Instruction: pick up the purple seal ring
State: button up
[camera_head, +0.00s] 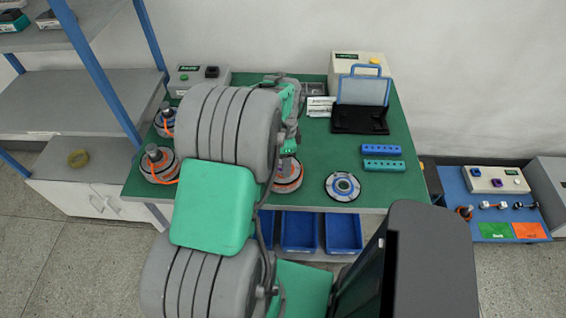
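I cannot make out a purple seal ring for certain in the head view. My arm's large grey and green links cover the left middle of the green workbench (330,150) and may hide it. My gripper's fingers do not show; they are hidden behind my arm.
Round motor parts (158,165) with orange wires stand at the bench's left. A blue block (381,150), a teal block (384,165) and a black stand (360,120) are at the right. Blue bins (343,233) sit below. A blue board (485,215) is right of the bench.

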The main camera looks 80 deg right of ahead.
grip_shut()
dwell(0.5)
